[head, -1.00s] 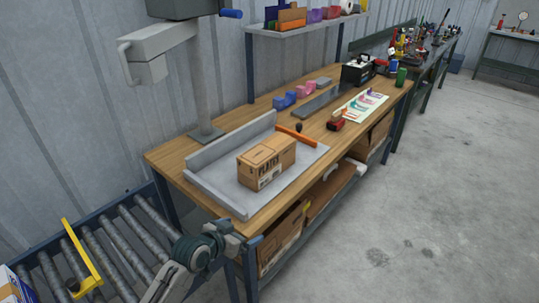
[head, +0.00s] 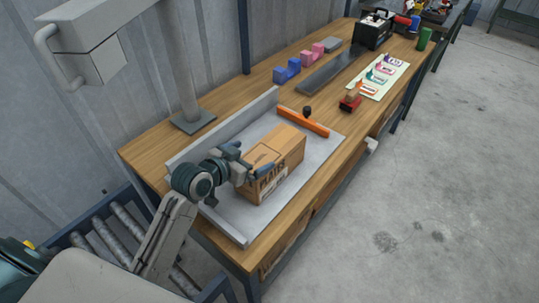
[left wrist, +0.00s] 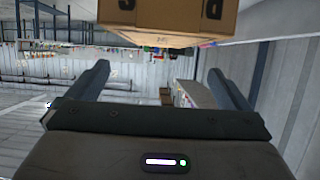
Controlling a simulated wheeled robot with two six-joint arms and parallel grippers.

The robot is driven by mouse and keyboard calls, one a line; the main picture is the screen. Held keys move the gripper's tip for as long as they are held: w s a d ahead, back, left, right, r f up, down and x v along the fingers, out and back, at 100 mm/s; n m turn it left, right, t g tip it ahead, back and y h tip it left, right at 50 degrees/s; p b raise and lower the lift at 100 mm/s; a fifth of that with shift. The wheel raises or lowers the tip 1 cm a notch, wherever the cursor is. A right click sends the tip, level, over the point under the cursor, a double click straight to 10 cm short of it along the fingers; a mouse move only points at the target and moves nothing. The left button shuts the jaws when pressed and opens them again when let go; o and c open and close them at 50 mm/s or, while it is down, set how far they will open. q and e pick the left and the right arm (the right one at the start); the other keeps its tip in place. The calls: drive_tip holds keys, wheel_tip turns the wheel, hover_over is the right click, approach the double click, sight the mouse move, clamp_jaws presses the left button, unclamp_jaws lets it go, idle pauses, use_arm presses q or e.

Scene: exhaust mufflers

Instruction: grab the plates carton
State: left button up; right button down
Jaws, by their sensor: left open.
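The plates carton (head: 272,165) is a brown cardboard box with dark print on its side. It stands upright on a grey tray (head: 232,222) on the wooden bench. My left gripper (head: 250,165) is at the carton's near left end in the head view, its jaws open. In the left wrist view, the two fingers (left wrist: 160,88) are spread wide with nothing between them. The carton (left wrist: 168,18) shows at the top of that view, beyond the fingers. Whether a finger touches it I cannot tell. My right gripper is not in view.
A grey post (head: 190,75) stands on the bench at left. A red stapler-like object (head: 350,103) and colored cards (head: 377,77) lie farther right. A roller conveyor (head: 110,235) is at lower left.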

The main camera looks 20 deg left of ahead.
sight(269, 151)
use_arm(q)
drive_tip(key=x, duration=0.3)
drive_tip(key=shift+w+d, duration=0.1)
drive_tip(key=shift+d, duration=0.05)
drive_tip(key=shift+w+d+f+p, duration=0.2)
drive_tip(key=shift+w+f+p, duration=0.6)
drive_tip(key=shift+w+p, duration=0.2)
drive_tip(key=shift+x, duration=1)
drive_tip(key=shift+w+d+f, duration=0.1)
drive_tip(key=shift+w+f, duration=0.1)
drive_tip(key=shift+f, duration=0.05)
drive_tip(key=shift+w+f, duration=0.1)
drive_tip(key=c, duration=1.8)
drive_tip(key=shift+o, duration=0.2)
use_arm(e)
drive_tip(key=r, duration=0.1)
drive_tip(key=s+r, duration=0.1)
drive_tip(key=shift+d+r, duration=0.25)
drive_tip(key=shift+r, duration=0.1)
